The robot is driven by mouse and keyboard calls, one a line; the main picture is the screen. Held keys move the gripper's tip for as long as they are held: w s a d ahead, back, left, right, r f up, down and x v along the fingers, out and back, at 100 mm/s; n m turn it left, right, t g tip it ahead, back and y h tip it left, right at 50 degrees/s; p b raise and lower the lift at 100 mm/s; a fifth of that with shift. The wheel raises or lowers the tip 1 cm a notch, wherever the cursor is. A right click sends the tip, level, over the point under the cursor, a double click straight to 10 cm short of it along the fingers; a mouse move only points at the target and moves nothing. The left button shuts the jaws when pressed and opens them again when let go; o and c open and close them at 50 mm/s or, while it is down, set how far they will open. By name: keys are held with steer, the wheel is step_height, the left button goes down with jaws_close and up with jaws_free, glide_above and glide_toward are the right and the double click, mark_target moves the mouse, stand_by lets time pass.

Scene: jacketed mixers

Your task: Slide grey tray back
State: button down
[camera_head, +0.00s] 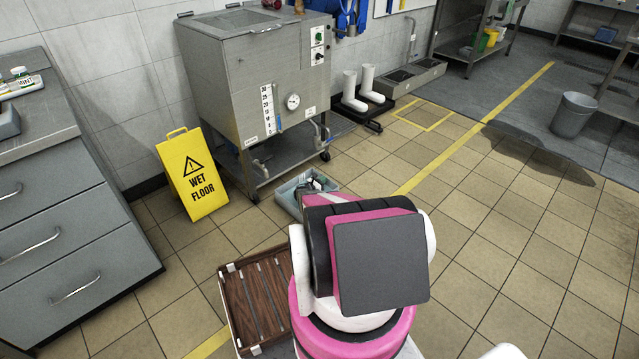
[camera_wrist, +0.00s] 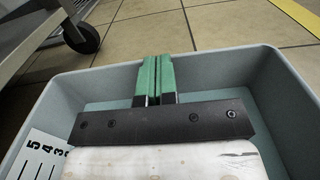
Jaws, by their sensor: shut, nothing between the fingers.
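The grey tray (camera_head: 284,194) is on the tiled floor in front of the steel mixer, partly hidden behind my arm in the head view. In the wrist view its grey wall (camera_wrist: 215,70) spans the picture, with side walls left and right. My gripper (camera_wrist: 157,62) has green fingers pressed together with nothing between them. The fingers overlap the tray's far wall in the wrist view; I cannot tell whether they touch it. In the head view, the dark gripper shows only in part over the tray. A white strip with black numerals (camera_wrist: 38,155) shows at the tray's lower left.
The steel mixer (camera_head: 235,75) stands on a wheeled frame behind the tray; a caster (camera_wrist: 82,38) is close to the tray's left. A yellow wet-floor sign (camera_head: 192,180) stands left. A brown slatted crate (camera_head: 228,305) lies nearer. Open floor extends right.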

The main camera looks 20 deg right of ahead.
steer(key=shift+d, duration=0.1)
step_height(320, 180, up, 10)
steer(key=a, duration=0.1)
steer(key=x, duration=2.1)
